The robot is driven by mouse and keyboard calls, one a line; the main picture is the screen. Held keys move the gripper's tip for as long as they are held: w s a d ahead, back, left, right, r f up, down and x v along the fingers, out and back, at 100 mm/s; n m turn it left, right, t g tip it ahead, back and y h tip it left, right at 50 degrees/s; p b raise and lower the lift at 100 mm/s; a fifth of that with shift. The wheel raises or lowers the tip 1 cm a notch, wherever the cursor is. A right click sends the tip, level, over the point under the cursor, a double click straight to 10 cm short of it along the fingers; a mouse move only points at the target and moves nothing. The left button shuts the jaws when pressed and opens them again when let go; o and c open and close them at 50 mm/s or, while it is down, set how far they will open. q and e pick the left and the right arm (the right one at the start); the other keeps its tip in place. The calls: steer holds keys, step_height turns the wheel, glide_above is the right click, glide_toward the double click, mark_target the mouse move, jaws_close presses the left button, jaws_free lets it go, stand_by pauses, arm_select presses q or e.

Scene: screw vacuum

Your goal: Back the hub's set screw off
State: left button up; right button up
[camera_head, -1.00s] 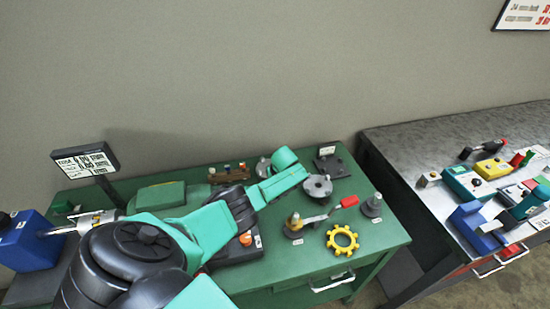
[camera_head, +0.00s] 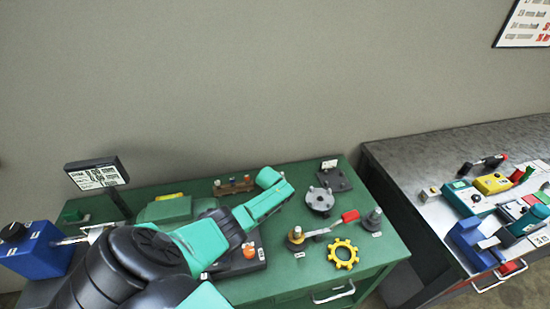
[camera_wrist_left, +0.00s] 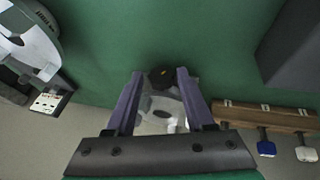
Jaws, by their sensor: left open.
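A grey round hub-like part (camera_head: 319,200) stands on the green bench, right of my left wrist; part of a similar grey round shape (camera_wrist_left: 28,45) shows at the upper left of the left wrist view. My left gripper (camera_wrist_left: 160,77) is open, its two fingers pointing down at the bench. A pale grey part with a black end (camera_wrist_left: 166,105) lies below and between the fingers; I cannot tell whether they touch it. In the head view my left wrist hides the fingers and this part. No set screw can be made out. My right gripper is not in view.
A wooden rack (camera_head: 236,187) with coloured handles stands at the back. A second bench (camera_head: 410,160) stands beyond a gap.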

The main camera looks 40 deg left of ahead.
arm_select(q)
steer(key=p+v, duration=0.2)
steer(key=v, duration=0.1)
steer(key=shift+r, duration=0.1)
steer(key=v, duration=1.1)
steer(key=shift+s, duration=0.1)
